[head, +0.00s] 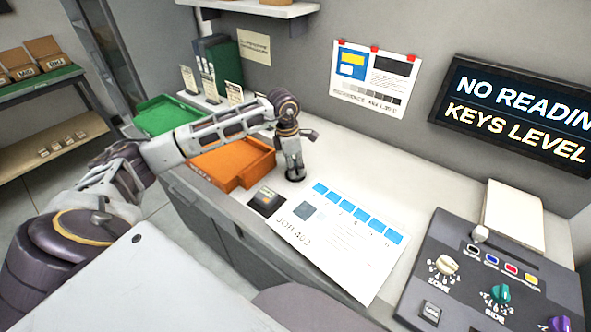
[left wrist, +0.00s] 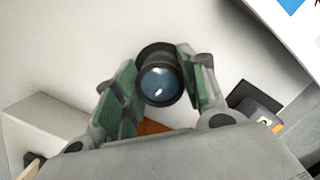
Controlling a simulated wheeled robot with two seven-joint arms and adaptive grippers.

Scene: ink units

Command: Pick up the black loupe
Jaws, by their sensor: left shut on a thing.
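The black loupe (left wrist: 158,76) is between the fingers of my left gripper in the left wrist view, with its round bluish lens facing the camera. My left gripper (head: 293,168) is shut on it, one green-padded finger on each side. In the head view the gripper points down over the white counter, behind the printed sheet and right of the orange tray. The loupe is mostly hidden there by the fingers, with only a dark bit low between them. I cannot tell whether it touches the counter. My right gripper is not in view.
An orange tray (head: 230,164) and a green tray (head: 166,116) stand left on the counter (head: 345,165). A small dark device (head: 266,201) sits beside the printed sheet (head: 340,240). A grey control panel (head: 490,280) with knobs is at the right. The counter right of the gripper is clear.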

